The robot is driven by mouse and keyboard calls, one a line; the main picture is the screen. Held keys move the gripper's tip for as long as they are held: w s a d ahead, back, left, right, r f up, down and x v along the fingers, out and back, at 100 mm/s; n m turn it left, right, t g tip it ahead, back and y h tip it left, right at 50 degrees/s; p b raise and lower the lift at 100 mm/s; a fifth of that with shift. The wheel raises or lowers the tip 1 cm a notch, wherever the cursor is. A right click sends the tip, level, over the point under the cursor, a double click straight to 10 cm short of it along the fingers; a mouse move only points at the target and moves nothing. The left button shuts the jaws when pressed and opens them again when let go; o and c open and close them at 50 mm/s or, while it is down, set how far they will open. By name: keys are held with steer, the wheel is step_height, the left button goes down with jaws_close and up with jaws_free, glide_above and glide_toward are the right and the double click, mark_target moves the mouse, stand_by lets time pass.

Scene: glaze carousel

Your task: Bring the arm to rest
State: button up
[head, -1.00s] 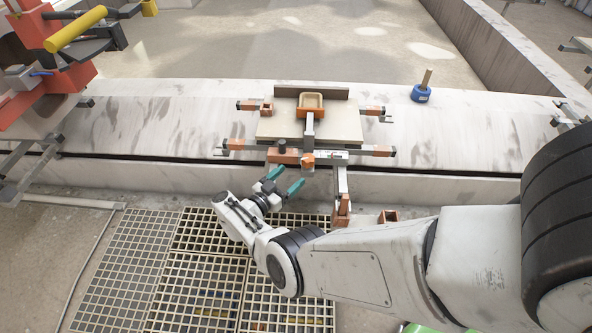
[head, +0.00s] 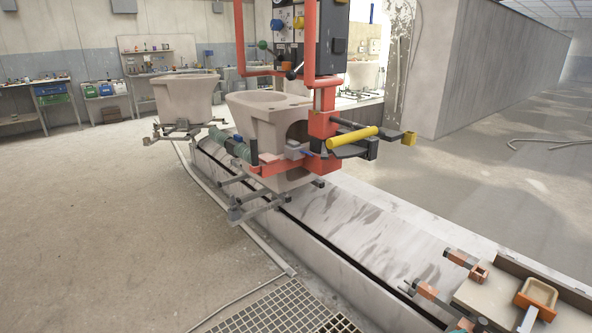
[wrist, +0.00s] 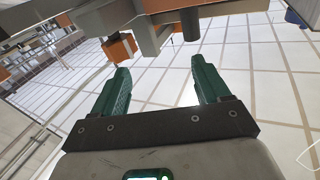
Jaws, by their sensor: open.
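My gripper (wrist: 159,68) shows in the wrist view with its two green fingers spread apart and nothing between them. A tiled floor or wall surface lies beyond the fingers. An orange clamp part (wrist: 118,48) and a grey bar (wrist: 100,17) are close above the left finger in the picture, apart from it as far as I can tell. The head view shows no part of my arm or gripper. It shows a corner of the clamped board (head: 480,297) with its orange-framed tray (head: 537,293) at the lower right.
A pale track (head: 350,225) runs diagonally through the head view. A red machine (head: 322,125) with a yellow handle (head: 352,137) stands over a clay toilet bowl (head: 262,120) on a carrier. Another bowl (head: 187,95) stands behind. The floor (head: 90,200) at left is clear.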

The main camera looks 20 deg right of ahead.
steer(key=w+a+r+n+t+y, duration=0.4)
steer(key=w+r+n+t+y, duration=0.3)
steer(key=w+n+t, duration=0.65)
steer(key=s+a+r+n+t+y, duration=0.1)
steer(key=a+n+y, duration=0.2)
steer(key=a+y, duration=0.4)
steer(key=s+a+n+t+y, duration=0.2)
steer(key=a+y, duration=0.2)
steer(key=a, duration=0.4)
steer(key=s+a+r+n+g, duration=0.1)
steer(key=s+a+g, duration=0.4)
steer(key=s, duration=0.6)
steer(key=s+a+g, duration=0.4)
steer(key=s+g, duration=0.1)
steer(key=s, duration=0.6)
steer(key=s+d+f+g, duration=0.1)
steer(key=s+f+g, duration=0.4)
steer(key=s, duration=0.6)
step_height(320, 180, up, 12)
steer(key=p, duration=1.2)
steer(key=shift+s+d+f+p, duration=0.15)
steer(key=shift+s+p, duration=0.1)
steer(key=shift+p, duration=0.05)
steer(key=shift+t, duration=0.25)
steer(key=shift+c, duration=0.2)
